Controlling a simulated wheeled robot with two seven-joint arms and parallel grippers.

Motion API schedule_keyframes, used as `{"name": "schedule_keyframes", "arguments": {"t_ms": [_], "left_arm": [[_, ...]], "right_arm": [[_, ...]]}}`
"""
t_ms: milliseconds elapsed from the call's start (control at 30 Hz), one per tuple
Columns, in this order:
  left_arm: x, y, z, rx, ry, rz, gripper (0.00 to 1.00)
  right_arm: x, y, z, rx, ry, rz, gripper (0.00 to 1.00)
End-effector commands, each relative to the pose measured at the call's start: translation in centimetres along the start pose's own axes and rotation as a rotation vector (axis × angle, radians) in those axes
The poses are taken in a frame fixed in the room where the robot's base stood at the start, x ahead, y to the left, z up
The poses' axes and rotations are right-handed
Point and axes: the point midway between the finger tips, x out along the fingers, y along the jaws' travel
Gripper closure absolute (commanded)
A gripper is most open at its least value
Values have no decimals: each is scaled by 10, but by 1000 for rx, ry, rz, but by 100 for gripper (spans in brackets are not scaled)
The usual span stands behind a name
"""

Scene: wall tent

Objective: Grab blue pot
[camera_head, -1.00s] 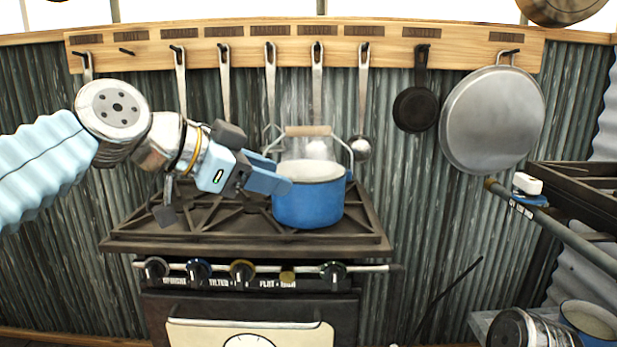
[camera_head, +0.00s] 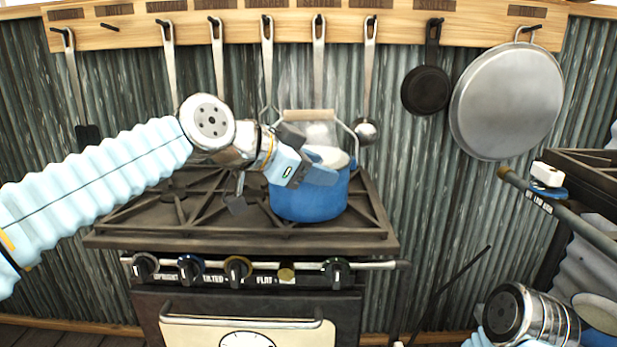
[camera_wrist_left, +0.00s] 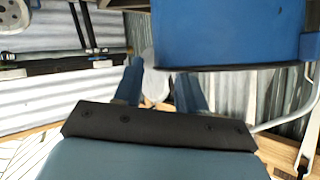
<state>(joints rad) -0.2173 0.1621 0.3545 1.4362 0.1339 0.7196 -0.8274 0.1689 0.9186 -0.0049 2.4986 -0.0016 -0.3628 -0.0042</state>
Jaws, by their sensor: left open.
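The blue pot (camera_head: 310,200) stands upright on the right part of the stove's grate, its wire handle with a wooden grip (camera_head: 309,115) raised. My left gripper (camera_head: 322,172) is at the pot's upper left front, its fingers overlapping the pot's rim in the head view. In the left wrist view the blue pot (camera_wrist_left: 225,30) fills the upper right, beyond the two parted fingers (camera_wrist_left: 160,88). The gripper is open with nothing between its fingers. I cannot tell whether a finger touches the pot. Part of my right arm (camera_head: 515,318) shows at the lower right; its fingertips are not visible.
The stove (camera_head: 150,235) has knobs and a rail along its front. Utensils, a black pan (camera_head: 426,90) and a large round lid (camera_head: 507,100) hang from the wooden rack behind. Another blue-sided container (camera_head: 597,318) is at the lower right. The left part of the grate is clear.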

Motion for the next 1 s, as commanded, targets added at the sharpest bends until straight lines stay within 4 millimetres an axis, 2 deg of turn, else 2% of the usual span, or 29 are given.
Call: {"name": "schedule_keyframes", "arguments": {"t_ms": [100,200,467,567,733,1000], "left_arm": [[22,1,-1,-1,-1,4,60],[33,1,-1,0,0,2,60],[37,0,0,0,0,0,60],[37,0,0,0,0,0,72],[37,0,0,0,0,0,98],[37,0,0,1,0,0,100]], "right_arm": [[-2,-2,0,-1,-1,-1,57],[-3,-2,0,-1,-1,-1,57],[-3,-2,1,-2,-2,-2,57],[-3,-2,1,-2,-2,-2,57],[-3,-2,1,-2,-2,-2,57],[-3,-2,0,-2,-2,-2,57]]}}
